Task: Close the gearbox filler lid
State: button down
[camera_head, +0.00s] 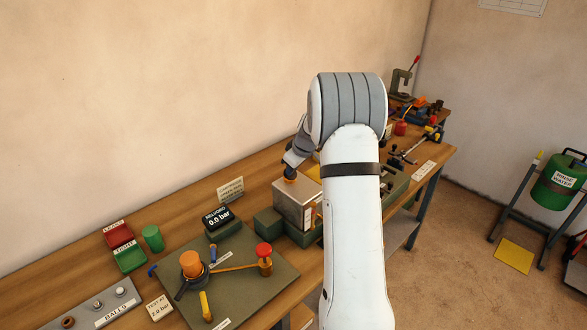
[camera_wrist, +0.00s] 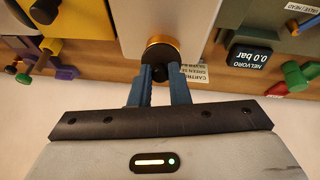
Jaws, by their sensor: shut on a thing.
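The gearbox is a silver-grey metal box (camera_head: 297,205) on a green base near the middle of the bench. An orange ring (camera_head: 290,178) shows on its top, just under my gripper (camera_head: 289,164). In the wrist view, the black round filler lid (camera_wrist: 160,58) lies over the gold-orange ring (camera_wrist: 167,40) at the edge of the grey box (camera_wrist: 150,14). The blue fingers of my gripper (camera_wrist: 159,76) are on either side of the lid, shut on it. The fingertips partly hide the lid, and I cannot tell whether it is fully seated.
A gauge display (camera_head: 218,218) and a green plate (camera_head: 250,270) with an orange knob (camera_head: 191,264) and a red knob (camera_head: 264,250) stand left of the box. Tools and clamps (camera_head: 410,150) crowd the bench to the right. The wall is close behind.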

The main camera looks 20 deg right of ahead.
jog(key=shift+a+f+g, duration=0.15)
jog(key=shift+f+g, duration=0.25)
jog(key=shift+g, duration=0.2)
jog(key=c, duration=1.5)
grip_release()
jog(key=shift+w, duration=0.1)
jog(key=shift+o, duration=0.6)
jog(key=shift+r, duration=0.2)
jog(key=shift+r, duration=0.35)
jog(key=s+d+r+b, duration=0.1)
jog(key=s+r, duration=0.1)
jog(key=s, duration=0.4)
jog(key=s+d+r+b, duration=0.1)
jog(key=s+r+b, duration=0.1)
jog(key=s, duration=0.5)
jog(key=shift+s+d, duration=0.25)
jog(key=shift+d, duration=0.05)
